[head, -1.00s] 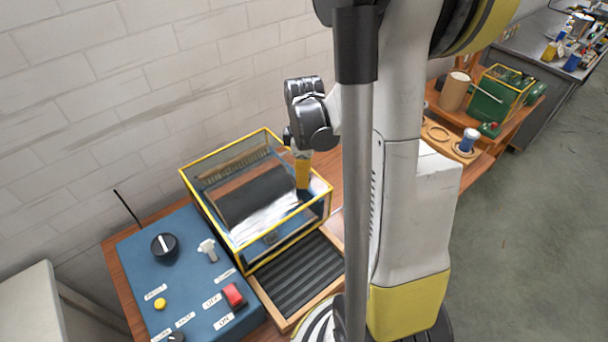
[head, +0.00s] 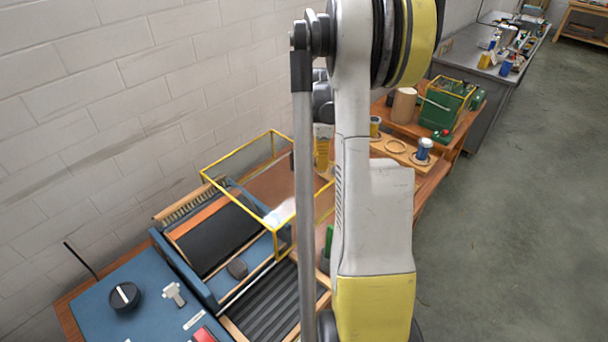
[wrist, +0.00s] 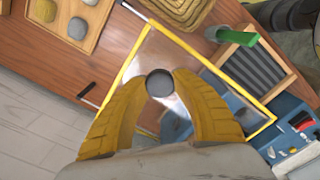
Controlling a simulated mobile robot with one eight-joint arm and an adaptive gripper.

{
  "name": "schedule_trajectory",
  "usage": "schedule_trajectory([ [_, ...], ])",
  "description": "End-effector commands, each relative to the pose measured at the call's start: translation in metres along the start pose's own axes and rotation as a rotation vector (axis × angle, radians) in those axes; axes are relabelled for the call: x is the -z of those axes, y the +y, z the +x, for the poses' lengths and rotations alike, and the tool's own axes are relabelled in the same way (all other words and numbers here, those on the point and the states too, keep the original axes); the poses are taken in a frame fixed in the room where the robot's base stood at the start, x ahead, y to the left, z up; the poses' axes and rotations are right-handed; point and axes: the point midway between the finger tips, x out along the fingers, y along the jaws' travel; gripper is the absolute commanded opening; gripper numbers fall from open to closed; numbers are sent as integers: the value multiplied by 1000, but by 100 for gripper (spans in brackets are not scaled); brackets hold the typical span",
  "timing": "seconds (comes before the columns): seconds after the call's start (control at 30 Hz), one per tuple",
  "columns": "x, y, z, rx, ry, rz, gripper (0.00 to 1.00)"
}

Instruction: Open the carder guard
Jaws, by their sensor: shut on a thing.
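The carder guard (head: 236,152) is a clear box with a yellow frame. It stands shifted to the right of the carder (head: 170,245), so the black drum (head: 212,241) is largely uncovered. My gripper (head: 321,148) is at the guard's far right side, partly hidden by my arm. In the wrist view, the yellow fingers of my gripper (wrist: 161,84) are closed around a dark round knob (wrist: 160,82) at the guard. The guard's yellow frame (wrist: 188,47) runs around them. I cannot tell whether the guard is raised or only slid sideways.
The blue control box (head: 92,297) with a dial stands at the left. A ridged black tray (head: 268,305) lies in front. A green piece (wrist: 236,36) stands near the guard. A wooden tray with round lumps (wrist: 65,22) is beside it. The floor at right is free.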

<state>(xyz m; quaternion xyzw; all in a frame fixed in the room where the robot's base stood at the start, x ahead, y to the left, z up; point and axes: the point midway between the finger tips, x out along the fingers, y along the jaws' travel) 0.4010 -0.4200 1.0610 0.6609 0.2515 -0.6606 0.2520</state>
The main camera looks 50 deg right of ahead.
Motion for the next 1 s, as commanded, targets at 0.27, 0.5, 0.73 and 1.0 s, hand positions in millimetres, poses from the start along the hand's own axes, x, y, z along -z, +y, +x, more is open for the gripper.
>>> schedule_trajectory([
  [0.27,-21,20,1,1,-1,1,0],
  [0.5,-23,22,1,1,-1,0,0],
  [0.73,-22,22,1,1,-1,0,52],
  [1.0,-22,22,0,1,0,0,57],
])
